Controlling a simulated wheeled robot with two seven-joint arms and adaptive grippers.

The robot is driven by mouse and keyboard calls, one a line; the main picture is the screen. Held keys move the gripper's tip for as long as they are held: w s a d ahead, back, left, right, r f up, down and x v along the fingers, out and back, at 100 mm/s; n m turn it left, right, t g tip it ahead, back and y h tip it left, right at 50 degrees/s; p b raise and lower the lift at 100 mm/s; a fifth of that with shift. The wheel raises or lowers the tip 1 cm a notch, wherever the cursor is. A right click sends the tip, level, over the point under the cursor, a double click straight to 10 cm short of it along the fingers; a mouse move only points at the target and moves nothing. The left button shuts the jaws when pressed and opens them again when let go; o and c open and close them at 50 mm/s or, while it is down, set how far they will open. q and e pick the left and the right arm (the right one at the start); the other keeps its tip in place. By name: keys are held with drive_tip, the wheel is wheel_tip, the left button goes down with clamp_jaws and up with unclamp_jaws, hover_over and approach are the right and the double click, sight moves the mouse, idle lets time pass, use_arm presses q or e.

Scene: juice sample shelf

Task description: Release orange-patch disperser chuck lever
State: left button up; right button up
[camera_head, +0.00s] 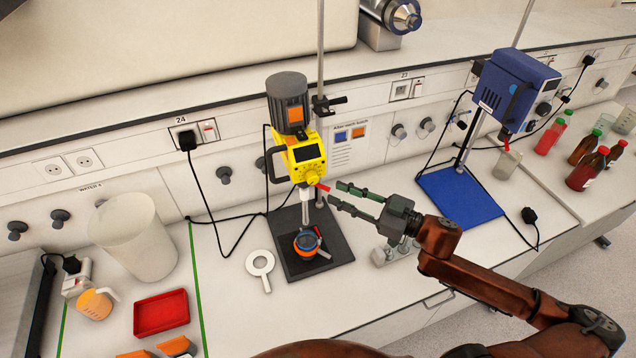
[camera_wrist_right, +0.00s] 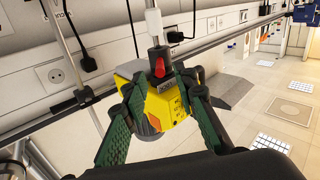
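The orange-patch disperser is the yellow machine (camera_head: 304,157) with a grey motor top that carries an orange patch (camera_head: 295,114). Its red chuck lever (camera_head: 321,187) sticks out to the right below the yellow body. In the right wrist view the red lever (camera_wrist_right: 159,68) shows beyond and between the fingers, in front of the yellow body (camera_wrist_right: 165,112). My right gripper (camera_head: 338,193) is open and empty, its green fingertips just right of the lever, seemingly apart from it. It also shows in the right wrist view (camera_wrist_right: 158,82). My left gripper is not in view.
An orange-rimmed vessel (camera_head: 306,243) stands on the dark base (camera_head: 325,266). A blue machine (camera_head: 514,90) stands right on a blue base (camera_head: 460,197). A beaker (camera_head: 133,237) and red tray (camera_head: 161,312) are at left.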

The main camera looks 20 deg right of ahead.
sight(321, 186)
drive_tip(key=shift+p+x, duration=0.5)
drive_tip(key=shift+x, duration=2.65)
drive_tip(key=shift+c, duration=0.6)
clamp_jaws()
